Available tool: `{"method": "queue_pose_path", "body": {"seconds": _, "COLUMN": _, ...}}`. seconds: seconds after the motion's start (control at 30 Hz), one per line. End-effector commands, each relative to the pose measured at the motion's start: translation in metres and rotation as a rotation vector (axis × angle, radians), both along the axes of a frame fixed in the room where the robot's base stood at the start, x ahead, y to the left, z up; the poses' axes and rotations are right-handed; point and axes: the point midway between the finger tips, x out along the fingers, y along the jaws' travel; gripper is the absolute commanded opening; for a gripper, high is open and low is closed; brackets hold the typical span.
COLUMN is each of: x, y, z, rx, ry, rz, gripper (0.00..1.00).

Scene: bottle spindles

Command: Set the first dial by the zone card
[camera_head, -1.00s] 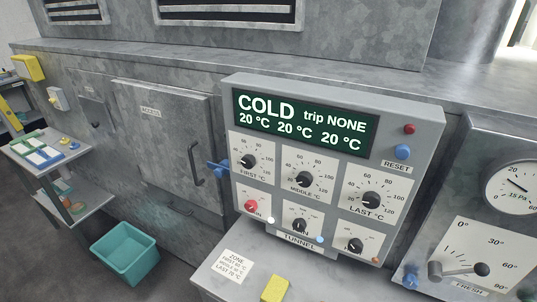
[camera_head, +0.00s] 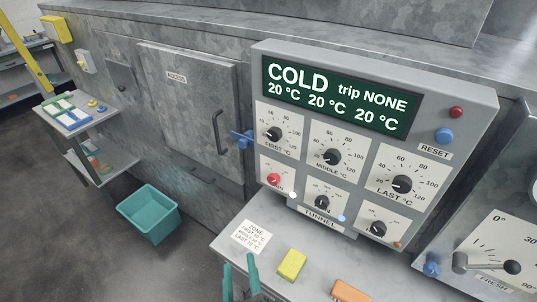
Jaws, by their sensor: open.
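The first dial (camera_head: 273,134), labelled FIRST °C, is a black knob on a white scale plate at the upper left of the grey tunnel panel (camera_head: 480,130); its exact pointer setting is too small to read. The zone card (camera_head: 252,237) lies on the metal ledge below the panel; its small figures are not surely legible. The display (camera_head: 335,98) reads COLD, trip NONE, and 20 °C three times. My gripper (camera_head: 241,277) shows as two teal fingers at the bottom edge, apart and empty, just below the card and well below the dial.
The middle dial (camera_head: 331,156) and last dial (camera_head: 402,183) sit to the right, with smaller knobs beneath. A yellow sponge (camera_head: 292,263) and an orange block (camera_head: 350,292) lie on the ledge. A blue handle (camera_head: 242,138) sticks out left of the panel. A teal bin (camera_head: 149,213) stands on the floor.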

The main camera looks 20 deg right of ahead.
Motion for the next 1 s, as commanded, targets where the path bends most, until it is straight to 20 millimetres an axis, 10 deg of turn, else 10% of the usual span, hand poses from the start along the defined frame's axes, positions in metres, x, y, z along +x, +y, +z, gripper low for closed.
{"method": "queue_pose_path", "body": {"seconds": 0.5, "x": 0.112, "y": -0.040, "z": 0.150, "rx": -0.024, "ry": -0.162, "rz": -0.360, "gripper": 0.50}}
{"method": "queue_pose_path", "body": {"seconds": 1.0, "x": 0.121, "y": -0.066, "z": 0.252, "rx": 0.175, "ry": -0.226, "rz": -0.676, "gripper": 0.50}}
